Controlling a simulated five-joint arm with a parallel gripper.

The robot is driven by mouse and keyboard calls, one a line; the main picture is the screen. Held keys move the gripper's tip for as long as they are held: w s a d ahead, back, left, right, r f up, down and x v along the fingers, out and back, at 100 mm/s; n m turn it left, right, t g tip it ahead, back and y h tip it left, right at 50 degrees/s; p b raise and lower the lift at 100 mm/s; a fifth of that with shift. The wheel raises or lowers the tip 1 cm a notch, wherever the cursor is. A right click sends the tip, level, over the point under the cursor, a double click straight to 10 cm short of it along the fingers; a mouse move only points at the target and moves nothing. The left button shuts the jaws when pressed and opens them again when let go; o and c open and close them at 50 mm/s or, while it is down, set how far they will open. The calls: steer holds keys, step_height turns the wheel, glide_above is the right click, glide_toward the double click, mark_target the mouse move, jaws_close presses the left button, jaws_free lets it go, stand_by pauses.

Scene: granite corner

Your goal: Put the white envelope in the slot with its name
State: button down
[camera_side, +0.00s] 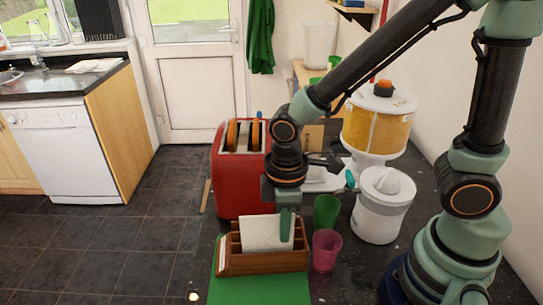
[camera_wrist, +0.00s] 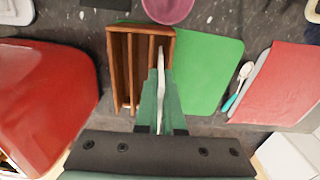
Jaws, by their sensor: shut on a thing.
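The white envelope (camera_side: 262,233) stands upright at the wooden letter rack (camera_side: 262,264). My gripper (camera_side: 285,225) is shut on it near its right side in the side view. In the wrist view the envelope (camera_wrist: 161,90) shows edge-on between my two green fingers (camera_wrist: 161,110). It lines up with the rack's rightmost compartment there, the one beside the green mat.
A red toaster (camera_side: 232,180) with bread stands behind the rack. A green cup (camera_side: 327,212), a pink cup (camera_side: 326,250) and a white juicer (camera_side: 382,205) stand to the right. The green mat (camera_side: 260,290) in front is clear. A spoon (camera_wrist: 243,75) lies beyond it.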

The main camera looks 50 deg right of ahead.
steer(key=c, duration=1)
jaws_free()
steer(key=shift+o, duration=0.2)
steer(key=shift+r, duration=0.15)
steer(key=shift+r, duration=3.9)
steer(key=w+d+r+m+t, duration=0.2)
steer(key=d+r+m+t, duration=0.3)
steer(key=d, duration=0.7)
step_height(320, 180, up, 2)
steer(key=m, duration=0.4)
steer(key=shift+w+d+m+t, duration=0.15)
steer(key=shift+d+m+t, duration=0.15)
steer(key=shift+d, duration=0.05)
